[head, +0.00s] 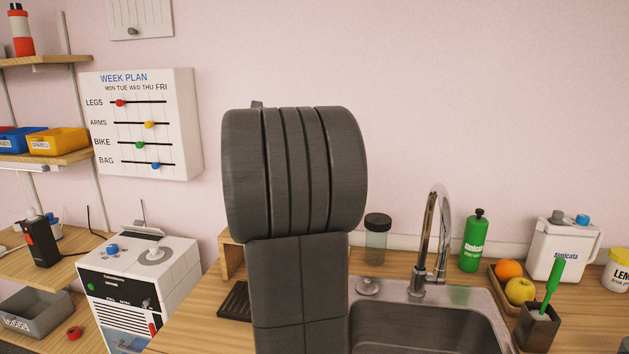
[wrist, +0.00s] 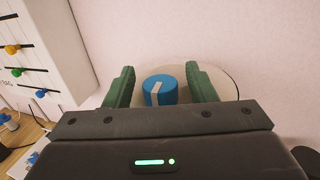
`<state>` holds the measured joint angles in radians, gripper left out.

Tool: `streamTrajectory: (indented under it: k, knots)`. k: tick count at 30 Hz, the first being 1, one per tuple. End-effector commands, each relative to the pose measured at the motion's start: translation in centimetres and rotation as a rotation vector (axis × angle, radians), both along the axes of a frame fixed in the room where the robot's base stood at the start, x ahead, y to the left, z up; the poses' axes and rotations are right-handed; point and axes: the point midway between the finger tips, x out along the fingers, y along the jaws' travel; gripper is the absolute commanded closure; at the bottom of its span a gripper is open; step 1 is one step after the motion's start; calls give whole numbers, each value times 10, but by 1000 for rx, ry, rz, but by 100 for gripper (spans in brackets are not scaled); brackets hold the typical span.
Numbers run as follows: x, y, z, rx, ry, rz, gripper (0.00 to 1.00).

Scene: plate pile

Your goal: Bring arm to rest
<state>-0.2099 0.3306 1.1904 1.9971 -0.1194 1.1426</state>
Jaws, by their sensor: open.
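My gripper (wrist: 159,70) shows in the wrist view with its two green fingers wide apart, one on each side of the picture's middle. Beyond and between the fingers, a blue round thing (wrist: 165,87) with a pale stripe shows against a pale round disc (wrist: 222,80). The gripper's dark body hides its lower part, and I cannot tell whether the fingers touch it. In the head view my dark arm stands upright in the middle, and the gripper itself is not visible there.
The week plan board (head: 150,125) hangs left of my arm. A white machine (head: 140,285) stands below it. Right of my arm are a jar (head: 377,240), a tap (head: 430,245), a sink (head: 425,325), a green bottle (head: 475,243) and a fruit tray (head: 497,291). The upper wall right of my arm is bare.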

Motion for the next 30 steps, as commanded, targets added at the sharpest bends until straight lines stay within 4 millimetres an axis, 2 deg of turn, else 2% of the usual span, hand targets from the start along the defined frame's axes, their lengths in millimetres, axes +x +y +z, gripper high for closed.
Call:
streamTrajectory:
  k: [1, 15, 30]
  knots:
    - [0, -1, 5, 0, 2, 17, 49]
    - [0, 0, 2, -2, 0, 117, 49]
    - [0, 0, 0, -1, -1, 128, 49]
